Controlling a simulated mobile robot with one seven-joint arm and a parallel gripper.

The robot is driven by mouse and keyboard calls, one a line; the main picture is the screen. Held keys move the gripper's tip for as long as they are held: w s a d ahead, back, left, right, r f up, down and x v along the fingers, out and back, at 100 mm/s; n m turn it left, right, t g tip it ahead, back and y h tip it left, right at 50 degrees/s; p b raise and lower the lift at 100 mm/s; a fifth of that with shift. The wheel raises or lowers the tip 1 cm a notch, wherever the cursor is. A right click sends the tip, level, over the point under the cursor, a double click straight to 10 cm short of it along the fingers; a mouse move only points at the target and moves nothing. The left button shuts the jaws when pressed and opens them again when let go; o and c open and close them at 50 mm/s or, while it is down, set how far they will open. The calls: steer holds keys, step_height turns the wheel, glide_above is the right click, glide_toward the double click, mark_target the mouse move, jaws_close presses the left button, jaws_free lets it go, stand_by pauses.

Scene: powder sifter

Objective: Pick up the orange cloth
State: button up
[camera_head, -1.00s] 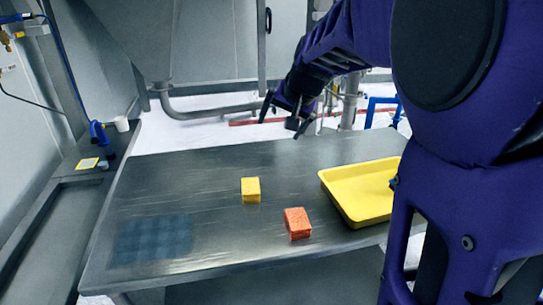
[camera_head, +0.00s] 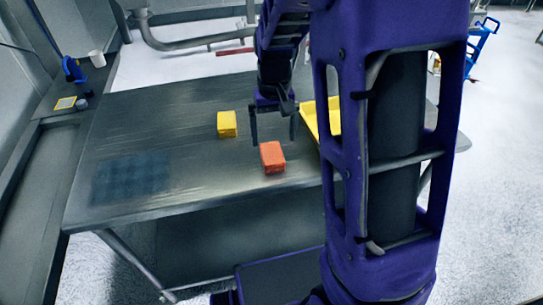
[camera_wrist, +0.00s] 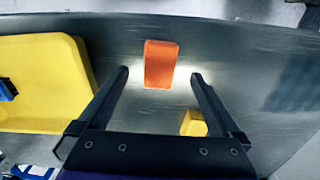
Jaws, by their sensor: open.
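The orange cloth (camera_head: 272,157) is a small folded block lying on the metal table near its front edge. In the wrist view the orange cloth (camera_wrist: 160,64) lies beyond the fingertips, roughly centred between them. My gripper (camera_head: 273,140) is open and empty, just above and behind the cloth in the head view. The wrist view shows my gripper (camera_wrist: 161,72) with its two fingers spread wide. No finger visibly touches the cloth.
A yellow block (camera_head: 227,124) lies on the table left of the cloth. A yellow tray (camera_head: 310,118) stands to the right, partly hidden by my arm. A dark patch (camera_head: 130,178) marks the left of the table (camera_head: 180,120). The table's middle left is clear.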

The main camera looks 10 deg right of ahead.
mark_target(274, 158)
step_height(274, 158, down, 9)
steer(key=shift+s+r+b, duration=0.1)
steer(key=shift+b, duration=0.2)
steer(key=c, duration=1.4)
step_height(274, 158, up, 10)
steer(key=shift+r+p, duration=0.1)
steer(key=shift+p, duration=0.4)
steer(key=o, duration=0.8)
steer(key=c, duration=0.6)
steer(key=shift+a, duration=0.1)
